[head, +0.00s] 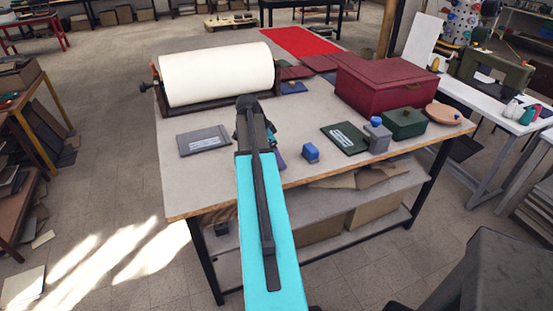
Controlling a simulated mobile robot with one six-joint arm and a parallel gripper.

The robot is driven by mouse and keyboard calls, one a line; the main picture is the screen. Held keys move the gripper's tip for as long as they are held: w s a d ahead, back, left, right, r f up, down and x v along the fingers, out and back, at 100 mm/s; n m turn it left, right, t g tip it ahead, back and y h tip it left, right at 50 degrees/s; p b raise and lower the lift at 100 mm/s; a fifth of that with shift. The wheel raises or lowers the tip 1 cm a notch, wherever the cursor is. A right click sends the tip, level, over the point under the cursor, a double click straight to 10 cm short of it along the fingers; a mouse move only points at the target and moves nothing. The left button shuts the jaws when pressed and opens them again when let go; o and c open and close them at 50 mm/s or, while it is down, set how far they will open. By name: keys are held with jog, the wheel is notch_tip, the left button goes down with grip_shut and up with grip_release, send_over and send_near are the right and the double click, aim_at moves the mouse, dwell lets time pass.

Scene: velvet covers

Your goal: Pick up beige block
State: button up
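I cannot make out a beige block on the table. Part of the tabletop is hidden behind my cyan and dark arm, which reaches from the bottom of the head view over the table's front edge. Only dark and purplish bits of my gripper (276,150) seem to show past the arm, low over the front of the table. Its fingers are hidden, so I cannot see whether it is open or holds anything. A grey block (377,137) with a blue top stands further right.
The worktable (300,112) carries a white roll (216,73) at back left and a grey book (204,141). To the right are a dark green book (345,138), a large red box (385,84), a green box (404,123) and a tan disc (443,113).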

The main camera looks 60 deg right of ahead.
jog(key=shift+s+d+f, duration=0.2)
jog(key=shift+f, duration=0.3)
jog(key=c, duration=1.2)
jog(key=shift+w, duration=0.1)
jog(key=shift+r, duration=0.1)
jog(key=shift+r+b, duration=0.75)
jog(key=shift+r, duration=0.7)
jog(key=shift+a+r, duration=0.15)
jog(key=shift+r, duration=0.1)
jog(key=shift+s+a+r+b, duration=0.25)
jog(key=shift+s+a+b, duration=0.55)
jog(key=shift+s+a, duration=1.1)
jog(key=shift+s+a+r+b, duration=0.25)
jog(key=shift+s+a+b, duration=0.5)
jog(key=shift+s+a, duration=1.1)
jog(key=shift+s+a+r+b, duration=0.25)
jog(key=shift+s+a+b, duration=0.55)
jog(key=shift+s+a, duration=1.1)
